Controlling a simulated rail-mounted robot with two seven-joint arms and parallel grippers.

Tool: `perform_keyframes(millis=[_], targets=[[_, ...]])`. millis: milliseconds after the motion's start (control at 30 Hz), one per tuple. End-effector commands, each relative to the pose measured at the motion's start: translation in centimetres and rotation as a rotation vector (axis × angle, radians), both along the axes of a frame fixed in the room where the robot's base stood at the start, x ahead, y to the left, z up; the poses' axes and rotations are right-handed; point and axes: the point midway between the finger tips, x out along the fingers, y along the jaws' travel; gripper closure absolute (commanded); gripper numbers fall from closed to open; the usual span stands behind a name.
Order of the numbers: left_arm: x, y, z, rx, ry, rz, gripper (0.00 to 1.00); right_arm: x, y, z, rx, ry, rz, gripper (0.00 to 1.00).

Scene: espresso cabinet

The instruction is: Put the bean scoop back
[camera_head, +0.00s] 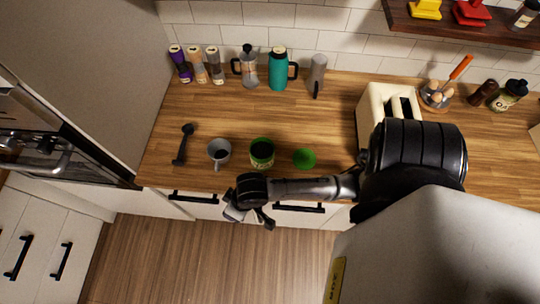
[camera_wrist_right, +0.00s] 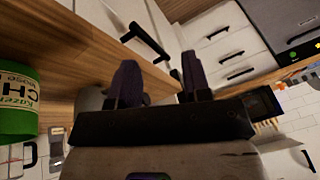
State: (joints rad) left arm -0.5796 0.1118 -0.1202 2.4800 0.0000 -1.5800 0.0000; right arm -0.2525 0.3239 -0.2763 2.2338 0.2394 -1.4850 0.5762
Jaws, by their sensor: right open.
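The black bean scoop (camera_head: 183,144) lies on the wooden counter at the left, its round end toward the wall. A green canister (camera_head: 262,160) stands open near the counter's front edge, dark inside. A green round lid (camera_head: 304,158) lies flat to its right. My right gripper (camera_head: 247,215) is in front of the counter edge, over the drawers, below the canister in the picture. In the right wrist view its two fingers (camera_wrist_right: 160,84) are apart with nothing between them. My left gripper is out of view.
A grey mug (camera_head: 219,149) stands between scoop and canister. Several jars, a French press (camera_head: 248,66), a teal flask (camera_head: 278,69) and a grey container (camera_head: 318,74) line the wall. A cream toaster (camera_head: 372,103) stands right. The counter's middle is clear.

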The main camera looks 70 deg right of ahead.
Motion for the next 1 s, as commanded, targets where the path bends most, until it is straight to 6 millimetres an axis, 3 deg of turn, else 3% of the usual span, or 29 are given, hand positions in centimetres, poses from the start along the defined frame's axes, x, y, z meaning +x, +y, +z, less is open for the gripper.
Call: perform_keyframes(millis=[33,200,367,833,1000], targets=[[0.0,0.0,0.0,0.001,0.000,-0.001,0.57,-2.2,0.1,0.2,-0.027,-0.002,0.044,0.56],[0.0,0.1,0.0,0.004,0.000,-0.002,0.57,-7.1,-1.2,1.2,-0.150,0.002,0.180,0.56],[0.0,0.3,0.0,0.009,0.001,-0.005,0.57,-9.6,-2.2,1.9,-0.222,0.019,0.247,0.56],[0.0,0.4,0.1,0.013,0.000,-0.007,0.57,-10.4,-2.5,2.2,-0.248,0.026,0.274,0.56],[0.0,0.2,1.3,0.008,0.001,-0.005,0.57,-10.4,-2.5,3.5,-0.247,0.026,0.274,0.56]])
